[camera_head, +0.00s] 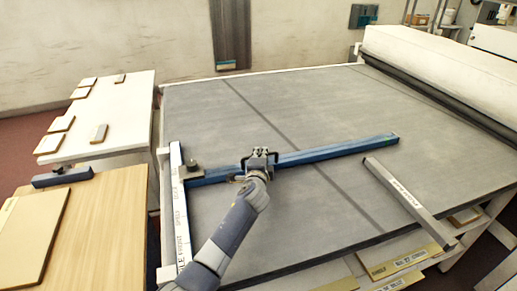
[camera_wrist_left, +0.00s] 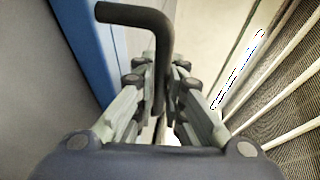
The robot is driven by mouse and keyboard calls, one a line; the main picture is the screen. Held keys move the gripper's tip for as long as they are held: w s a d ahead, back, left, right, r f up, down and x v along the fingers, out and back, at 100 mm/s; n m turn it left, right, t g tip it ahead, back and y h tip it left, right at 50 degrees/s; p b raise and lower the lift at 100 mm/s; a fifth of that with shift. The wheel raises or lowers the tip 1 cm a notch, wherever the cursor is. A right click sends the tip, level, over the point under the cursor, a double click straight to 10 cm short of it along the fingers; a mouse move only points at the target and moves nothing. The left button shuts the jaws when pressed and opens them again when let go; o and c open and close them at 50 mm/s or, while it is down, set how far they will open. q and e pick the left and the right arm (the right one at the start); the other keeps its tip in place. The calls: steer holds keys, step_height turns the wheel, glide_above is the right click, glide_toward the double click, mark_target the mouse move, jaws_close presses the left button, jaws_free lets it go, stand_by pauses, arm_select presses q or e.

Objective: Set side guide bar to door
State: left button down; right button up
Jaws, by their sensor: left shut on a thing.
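The side guide bar (camera_head: 335,151), a long blue bar, lies across the grey table surface (camera_head: 290,110). It also shows along the left of the left wrist view (camera_wrist_left: 85,50). Its left end meets a white lettered scale strip (camera_head: 180,215), beside a dark knob (camera_head: 193,168). A black bent handle (camera_wrist_left: 140,14) stands at the bar. My left gripper (camera_head: 262,165) is at the handle, and in the left wrist view its fingers (camera_wrist_left: 160,95) are shut around the handle's rod. The scale lettering is too small to read surely. My right gripper is out of view.
A grey lettered bar (camera_head: 408,203) lies at the right of the table. A wooden bench (camera_head: 100,220) with a tan panel (camera_head: 30,235) is at left, near a white table (camera_head: 120,115) holding small pieces. A white roller housing (camera_head: 440,70) stands at back right.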

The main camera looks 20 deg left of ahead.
arm_select(q)
steer(key=shift+s+d+r, duration=0.25)
steer(key=shift+s+d, duration=0.3)
steer(key=shift+s, duration=0.15)
steer(key=shift+s+d+f, duration=0.15)
steer(key=shift+s+f, duration=0.05)
steer(key=shift+s+f+p, duration=0.15)
steer(key=shift+f+p, duration=0.05)
steer(key=shift+p, duration=0.15)
steer(key=shift+s+d, duration=0.25)
steer(key=shift+s, duration=0.1)
steer(key=shift+s+d+r, duration=0.1)
steer(key=c, duration=1.7)
jaws_free()
steer(key=shift+o, duration=0.2)
steer(key=v, duration=1.2)
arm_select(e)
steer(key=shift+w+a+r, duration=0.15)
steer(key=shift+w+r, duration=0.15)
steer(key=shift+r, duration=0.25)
